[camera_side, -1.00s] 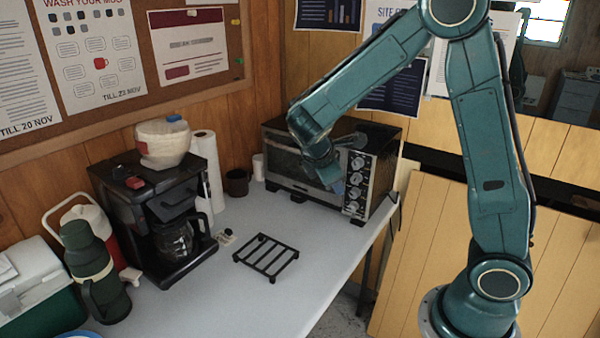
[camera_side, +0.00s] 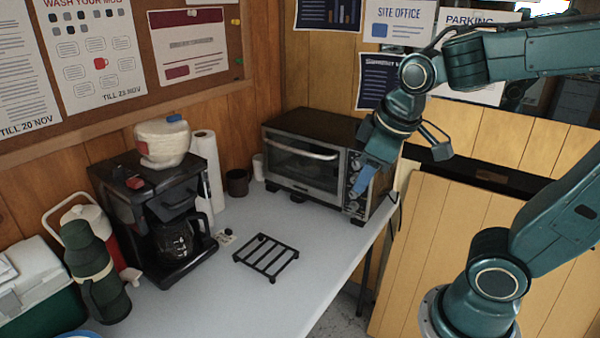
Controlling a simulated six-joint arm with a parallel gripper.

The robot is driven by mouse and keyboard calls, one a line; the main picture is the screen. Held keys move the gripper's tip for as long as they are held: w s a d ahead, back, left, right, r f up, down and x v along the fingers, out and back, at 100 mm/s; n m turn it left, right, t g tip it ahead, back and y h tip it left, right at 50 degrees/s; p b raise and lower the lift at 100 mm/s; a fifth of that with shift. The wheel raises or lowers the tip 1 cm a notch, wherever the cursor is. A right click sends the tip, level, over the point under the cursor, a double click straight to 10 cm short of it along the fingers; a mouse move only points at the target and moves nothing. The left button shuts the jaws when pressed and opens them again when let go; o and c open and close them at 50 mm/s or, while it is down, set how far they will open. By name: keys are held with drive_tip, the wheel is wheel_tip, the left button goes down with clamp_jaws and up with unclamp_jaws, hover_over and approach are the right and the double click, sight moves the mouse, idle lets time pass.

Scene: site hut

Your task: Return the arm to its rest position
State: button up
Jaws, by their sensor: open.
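My gripper (camera_side: 400,166) hangs from my teal arm at the right, beside the right end of the toaster oven. One finger has a blue tip, which shows in front of the oven's knob panel. The other finger stands out to the right. The fingers are spread apart with nothing between them. I cannot tell whether the blue tip touches the oven.
The toaster oven (camera_side: 300,160) stands shut at the back of the grey table (camera_side: 310,235). A black rack (camera_side: 266,257) lies in front of it. A coffee maker (camera_side: 125,205), a paper roll (camera_side: 207,165) and a green flask (camera_side: 95,270) stand left. Wood panels are at right.

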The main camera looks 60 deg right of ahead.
drive_tip(key=s+a+r+m+t+y, duration=0.1)
drive_tip(key=s+a+m, duration=0.1)
drive_tip(key=s, duration=0.4)
drive_tip(key=shift+s+a+r+y, duration=0.2)
drive_tip(key=shift+a+y, duration=0.1)
drive_tip(key=shift+a, duration=0.6)
